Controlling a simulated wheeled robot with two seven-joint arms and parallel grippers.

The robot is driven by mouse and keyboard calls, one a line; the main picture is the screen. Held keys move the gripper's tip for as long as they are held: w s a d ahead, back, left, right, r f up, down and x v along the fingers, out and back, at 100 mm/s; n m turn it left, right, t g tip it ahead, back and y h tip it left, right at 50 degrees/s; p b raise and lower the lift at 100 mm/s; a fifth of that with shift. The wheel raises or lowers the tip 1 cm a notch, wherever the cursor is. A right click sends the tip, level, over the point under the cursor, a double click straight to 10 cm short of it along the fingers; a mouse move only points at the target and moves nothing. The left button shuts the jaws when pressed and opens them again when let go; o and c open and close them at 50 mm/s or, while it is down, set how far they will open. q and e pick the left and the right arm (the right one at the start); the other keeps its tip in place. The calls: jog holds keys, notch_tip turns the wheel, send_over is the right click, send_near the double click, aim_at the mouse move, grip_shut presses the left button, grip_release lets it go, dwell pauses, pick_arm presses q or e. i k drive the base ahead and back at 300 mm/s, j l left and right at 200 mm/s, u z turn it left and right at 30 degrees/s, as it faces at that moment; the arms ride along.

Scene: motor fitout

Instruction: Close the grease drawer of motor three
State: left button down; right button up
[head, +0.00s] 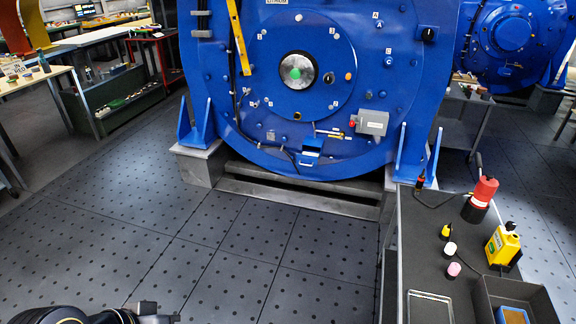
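A large round blue motor (400,70) stands upright ahead of me in the head view. Low on its face is a small blue drawer-like box (310,157), which seems to stick out a little from the face. How far out it is, I cannot tell at this size. I cannot read a motor number for certain. Part of my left arm shows at the bottom left edge, with what looks like my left gripper (155,312) low in the picture, far from the motor. Its fingers are cut off by the edge. My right gripper is not in view.
A dark bench (425,245) at the right carries a red-topped cylinder (482,195), a yellow bottle (502,245), small capped bottles and a bin. A second blue motor (515,35) stands behind. The dark floor (230,240) before the motor is clear. Worktables stand at the left.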

aim_at(310, 160)
jog(key=i+j, duration=0.5)
jog(key=j, duration=0.2)
jog(key=i+j+z, duration=0.1)
jog(key=i+j, duration=0.15)
jog(key=j, duration=0.15)
jog(key=i, duration=0.75)
jog(key=i+j+z, duration=0.15)
jog(key=i, duration=0.6)
jog(key=i+l, duration=0.95)
